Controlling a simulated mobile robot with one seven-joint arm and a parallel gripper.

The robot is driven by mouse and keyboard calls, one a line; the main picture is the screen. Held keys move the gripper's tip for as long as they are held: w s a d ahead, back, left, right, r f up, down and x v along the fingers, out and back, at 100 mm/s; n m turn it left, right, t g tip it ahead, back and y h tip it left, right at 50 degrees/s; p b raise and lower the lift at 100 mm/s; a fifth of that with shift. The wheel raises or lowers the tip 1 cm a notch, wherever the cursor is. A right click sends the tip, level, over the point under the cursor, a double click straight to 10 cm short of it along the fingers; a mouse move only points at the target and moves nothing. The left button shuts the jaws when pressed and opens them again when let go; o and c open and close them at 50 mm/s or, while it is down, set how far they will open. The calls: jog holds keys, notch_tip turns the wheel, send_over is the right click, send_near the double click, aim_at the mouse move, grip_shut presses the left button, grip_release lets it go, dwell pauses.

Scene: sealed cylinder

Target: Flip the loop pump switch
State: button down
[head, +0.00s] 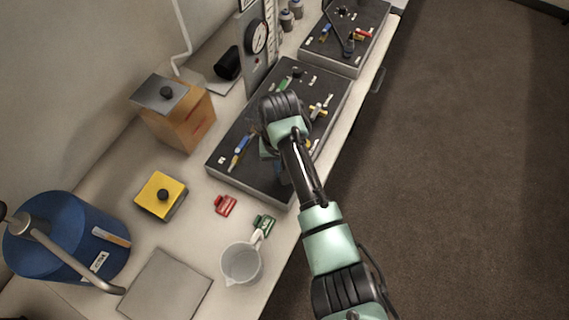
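An upright grey panel (251,75) stands at the back of the bench, with a round dial gauge (257,37) and a small red spot below it. I cannot tell whether that spot is the loop pump switch; no label is readable. My gripper (268,150) is over the middle of the nearer dark tool tray (232,178), in front of the panel and lower in the picture. My own wrist and forearm hide most of it, including its fingers, so whether it is open or holds anything does not show.
A farther dark tray (345,62) holds more tools. A wooden box (184,122), yellow block (161,196), blue drum (64,240), white cup (242,263), and red (225,205) and green (264,225) pieces stand on the bench. The floor on the right is clear.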

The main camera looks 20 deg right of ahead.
jog(key=shift+s+f, duration=0.1)
jog(key=shift+f, duration=0.35)
notch_tip(320, 180, up, 7)
jog(key=p, duration=0.7)
jog(key=shift+r, duration=0.1)
dwell(0.7)
